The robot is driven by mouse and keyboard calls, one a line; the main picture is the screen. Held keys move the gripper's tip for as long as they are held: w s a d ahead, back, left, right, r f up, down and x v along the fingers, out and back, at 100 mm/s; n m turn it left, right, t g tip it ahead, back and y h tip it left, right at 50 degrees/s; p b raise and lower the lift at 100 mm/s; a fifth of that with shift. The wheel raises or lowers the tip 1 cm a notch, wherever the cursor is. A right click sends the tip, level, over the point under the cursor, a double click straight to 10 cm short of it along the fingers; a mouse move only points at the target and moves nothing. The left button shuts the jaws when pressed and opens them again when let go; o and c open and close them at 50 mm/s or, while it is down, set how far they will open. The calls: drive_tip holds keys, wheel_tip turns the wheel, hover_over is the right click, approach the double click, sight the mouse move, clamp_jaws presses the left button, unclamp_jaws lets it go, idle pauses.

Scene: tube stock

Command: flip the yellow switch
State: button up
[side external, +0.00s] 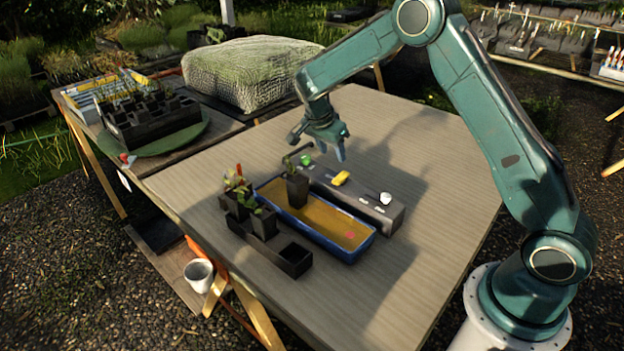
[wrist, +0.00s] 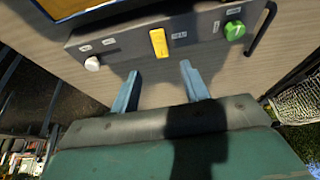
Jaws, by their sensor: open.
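The yellow switch (side external: 341,178) sits on top of a long dark grey control box (side external: 400,213), between a green knob (side external: 306,160) and a white knob (side external: 386,198). In the wrist view the yellow switch (wrist: 158,42) is in the middle of the box, with the white knob (wrist: 92,63) on the left and the green knob (wrist: 235,30) on the right. My gripper (side external: 341,150) is above the table behind the box, fingers pointing down. In the wrist view its two fingers (wrist: 160,80) are apart with nothing between them, and the switch appears beyond them, untouched.
A blue-rimmed tray (side external: 352,257) with brown contents and a potted plant (side external: 297,188) stands in front of the box. A black pot holder (side external: 295,262) with seedlings is nearer the front. The table's right side (side external: 440,170) is clear.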

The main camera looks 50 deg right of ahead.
drive_tip(key=shift+v, duration=1.45)
drive_tip(key=s+a+r+n+t+y, duration=0.1)
drive_tip(key=s+a+r+n+t, duration=0.2)
drive_tip(key=s+r, duration=0.45)
drive_tip(key=s+a+r+n+y, duration=0.1)
drive_tip(key=s+a+r+n, duration=0.2)
drive_tip(key=s+r+n, duration=0.4)
drive_tip(key=s+a+r+n+t+y, duration=0.1)
drive_tip(key=s+n, duration=0.3)
drive_tip(key=s, duration=0.5)
drive_tip(key=s+a+r+n+t+y, duration=0.1)
drive_tip(key=s+a+n, duration=0.3)
drive_tip(key=s, duration=0.5)
drive_tip(key=shift+s+a+r+t+y, duration=0.25)
drive_tip(key=shift+s+a+t+y, duration=0.05)
drive_tip(key=shift+s+a, duration=0.05)
